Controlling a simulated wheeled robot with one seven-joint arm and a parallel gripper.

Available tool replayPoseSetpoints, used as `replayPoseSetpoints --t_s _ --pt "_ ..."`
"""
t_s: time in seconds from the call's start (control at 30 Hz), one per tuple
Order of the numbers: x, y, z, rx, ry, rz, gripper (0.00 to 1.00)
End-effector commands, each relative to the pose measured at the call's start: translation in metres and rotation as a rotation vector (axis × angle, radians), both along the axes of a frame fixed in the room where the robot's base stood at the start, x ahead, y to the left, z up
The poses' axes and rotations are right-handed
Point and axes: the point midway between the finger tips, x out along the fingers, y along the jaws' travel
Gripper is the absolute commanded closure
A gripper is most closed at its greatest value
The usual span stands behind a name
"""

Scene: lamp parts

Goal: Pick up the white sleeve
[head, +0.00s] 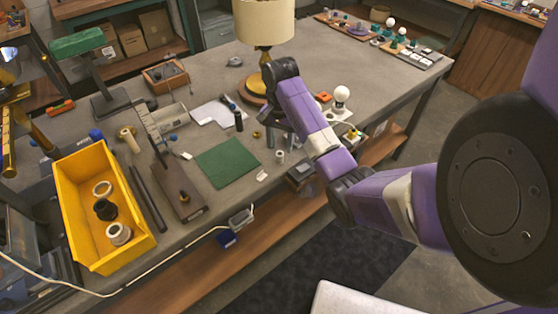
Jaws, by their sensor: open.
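A small white sleeve (280,156) stands on the grey workbench, right of the green mat. My gripper (271,136) is a dark shape hanging below my wrist, partly hidden by my purple forearm. It is open and appears just above and behind the sleeve in the picture, apart from it. Its fingers are too small to make out clearly. A pale ring-shaped part (118,234) lies in the yellow bin, with a black part and a cream ring.
The yellow bin (143,243) stands at the bench's left front. The green mat (227,162) is bare. A lamp with a cream shade (264,22) stands behind my wrist. A white bulb (341,93) stands upright right of my forearm. A dark-topped stand (178,190) is left of the mat.

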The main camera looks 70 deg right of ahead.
Motion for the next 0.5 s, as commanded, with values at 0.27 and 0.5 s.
replayPoseSetpoints --t_s 0.27,0.5 --pt "-0.002 0.005 -0.034 0.002 0.002 -0.001 0.53" --pt "-0.001 0.005 -0.052 0.000 -0.001 0.000 0.53"
